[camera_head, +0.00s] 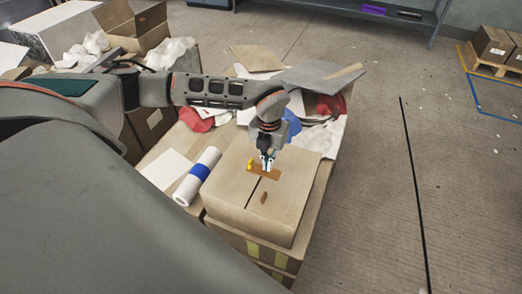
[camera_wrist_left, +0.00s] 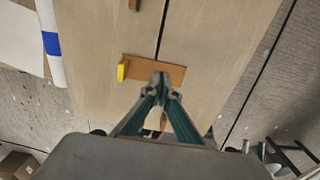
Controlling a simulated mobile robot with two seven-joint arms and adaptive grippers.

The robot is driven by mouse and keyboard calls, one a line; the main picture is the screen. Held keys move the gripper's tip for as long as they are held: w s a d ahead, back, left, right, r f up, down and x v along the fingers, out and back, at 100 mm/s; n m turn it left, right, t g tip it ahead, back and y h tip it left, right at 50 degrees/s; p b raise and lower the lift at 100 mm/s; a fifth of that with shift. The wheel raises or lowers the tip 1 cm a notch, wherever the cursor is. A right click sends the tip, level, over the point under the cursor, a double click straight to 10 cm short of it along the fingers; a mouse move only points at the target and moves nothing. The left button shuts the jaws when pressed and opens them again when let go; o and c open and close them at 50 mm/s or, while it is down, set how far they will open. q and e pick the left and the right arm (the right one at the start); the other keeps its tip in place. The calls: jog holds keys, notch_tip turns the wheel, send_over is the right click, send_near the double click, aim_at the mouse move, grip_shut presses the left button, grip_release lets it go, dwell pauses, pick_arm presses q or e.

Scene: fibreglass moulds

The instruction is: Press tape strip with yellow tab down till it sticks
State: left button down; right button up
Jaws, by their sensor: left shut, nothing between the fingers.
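The brown tape strip (camera_head: 276,176) with its yellow tab (camera_head: 250,164) lies across the dark seam on top of a cardboard box (camera_head: 232,186). In the left wrist view the strip (camera_wrist_left: 140,67) crosses the seam, with the yellow tab (camera_wrist_left: 122,71) at its left end. My left gripper (camera_head: 267,165) points down at the strip. Its shut, empty fingertips (camera_wrist_left: 161,86) are over the strip's right part, close to the seam. I cannot tell whether they touch it. My right gripper is not in view.
Another short brown piece (camera_head: 264,198) lies nearer the front of the box top. A white roll with a blue band (camera_head: 200,171) lies left of the box. Papers and a grey sheet (camera_head: 318,75) are piled behind. Open floor (camera_head: 380,170) lies to the right.

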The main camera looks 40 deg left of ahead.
pick_arm(q)
jog(key=shift+f+b, duration=0.4)
jog(key=shift+f, duration=0.65)
dwell(0.8)
dwell(0.4)
jog(key=shift+r+p, duration=1.55)
jog(key=shift+r, duration=0.35)
jog(key=shift+r+p, duration=1.4)
jog(key=shift+r, duration=0.3)
jog(key=shift+f, duration=0.1)
